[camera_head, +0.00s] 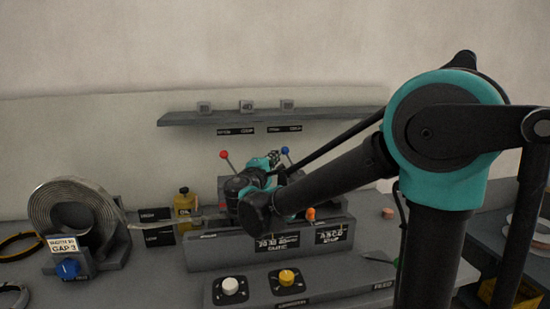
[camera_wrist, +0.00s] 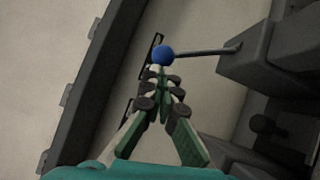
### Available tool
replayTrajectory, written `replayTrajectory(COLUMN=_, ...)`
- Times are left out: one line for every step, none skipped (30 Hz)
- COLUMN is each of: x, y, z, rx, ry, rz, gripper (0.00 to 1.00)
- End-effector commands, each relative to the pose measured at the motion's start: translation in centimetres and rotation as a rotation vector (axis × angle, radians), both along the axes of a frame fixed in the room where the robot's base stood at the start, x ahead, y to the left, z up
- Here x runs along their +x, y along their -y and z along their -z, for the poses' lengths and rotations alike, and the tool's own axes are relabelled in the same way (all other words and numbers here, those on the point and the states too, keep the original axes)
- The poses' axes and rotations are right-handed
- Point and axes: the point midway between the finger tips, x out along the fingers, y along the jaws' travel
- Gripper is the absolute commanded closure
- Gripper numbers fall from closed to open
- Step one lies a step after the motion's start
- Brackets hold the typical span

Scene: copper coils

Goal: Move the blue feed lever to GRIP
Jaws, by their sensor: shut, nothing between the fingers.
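The blue feed lever has a round blue knob (camera_head: 285,151) on a thin dark rod, standing at the right of the machine in the head view. In the wrist view its blue knob (camera_wrist: 163,55) sits just beyond my fingertips, with its rod running right to a dark block (camera_wrist: 262,50). My gripper (camera_wrist: 160,75) is shut and empty, its tips close to the knob; I cannot tell whether they touch it. In the head view my gripper (camera_head: 273,158) is small, partly hidden by my arm, and left of the knob. The GRIP label is not readable.
A red-knobbed lever (camera_head: 224,154) stands left of my gripper. A shelf (camera_head: 300,117) runs above. A copper coil (camera_head: 75,215), a yellow oil bottle (camera_head: 184,203) and a panel with a white knob (camera_head: 230,286) and a yellow knob (camera_head: 287,276) lie around the bench.

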Motion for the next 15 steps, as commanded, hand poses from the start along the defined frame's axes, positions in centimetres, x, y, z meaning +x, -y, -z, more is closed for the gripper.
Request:
replayTrajectory(x=0.03, y=0.12, z=-0.15, rx=0.010, ry=-0.003, rz=0.000, gripper=1.00)
replayTrajectory(x=0.06, y=0.21, z=-0.23, rx=0.018, ry=-0.004, rz=0.001, gripper=1.00)
replayTrajectory(x=0.07, y=0.30, z=-0.33, rx=0.028, ry=-0.008, rz=0.001, gripper=1.00)
replayTrajectory(x=0.08, y=0.37, z=-0.37, rx=0.033, ry=-0.009, rz=0.001, gripper=1.00)
replayTrajectory(x=0.09, y=0.40, z=-0.38, rx=0.038, ry=-0.010, rz=0.001, gripper=1.00)
replayTrajectory(x=0.09, y=0.44, z=-0.41, rx=0.042, ry=-0.012, rz=0.001, gripper=1.00)
replayTrajectory(x=0.10, y=0.47, z=-0.45, rx=0.045, ry=-0.013, rz=0.001, gripper=1.00)
replayTrajectory(x=0.12, y=0.51, z=-0.47, rx=0.050, ry=-0.014, rz=0.001, gripper=1.00)
replayTrajectory(x=0.14, y=0.56, z=-0.53, rx=0.055, ry=-0.016, rz=0.001, gripper=1.00)
replayTrajectory(x=0.15, y=0.59, z=-0.58, rx=0.059, ry=-0.017, rz=0.001, gripper=1.00)
replayTrajectory(x=0.17, y=0.63, z=-0.63, rx=0.064, ry=-0.018, rz=0.001, gripper=1.00)
replayTrajectory(x=0.19, y=0.69, z=-0.68, rx=0.070, ry=-0.019, rz=0.001, gripper=1.00)
replayTrajectory(x=0.20, y=0.73, z=-0.73, rx=0.075, ry=-0.021, rz=0.001, gripper=1.00)
replayTrajectory(x=0.22, y=0.79, z=-0.77, rx=0.081, ry=-0.022, rz=0.001, gripper=1.00)
replayTrajectory(x=0.24, y=0.89, z=-0.85, rx=0.089, ry=-0.025, rz=0.001, gripper=1.00)
